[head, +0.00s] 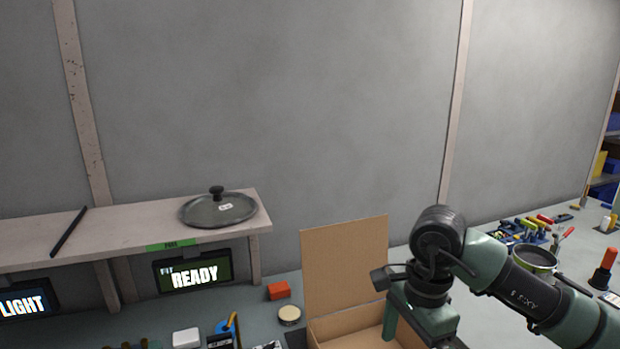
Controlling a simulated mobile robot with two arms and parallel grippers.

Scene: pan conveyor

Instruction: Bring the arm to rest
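My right arm comes in from the right, and its green and dark gripper (408,325) points down over the right part of an open cardboard box (345,262). One green finger shows against the box's inside. The lower end of the gripper is cut off by the picture's bottom edge, so I cannot tell whether it is open or holds anything. My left gripper is not in view.
A shelf (120,235) at the left bears a glass lid (215,209) and a black rod (68,231). A "READY" screen (193,275) hangs below. A pan (535,258) and several tools lie on the bench at the right. An orange block (279,290) sits left of the box.

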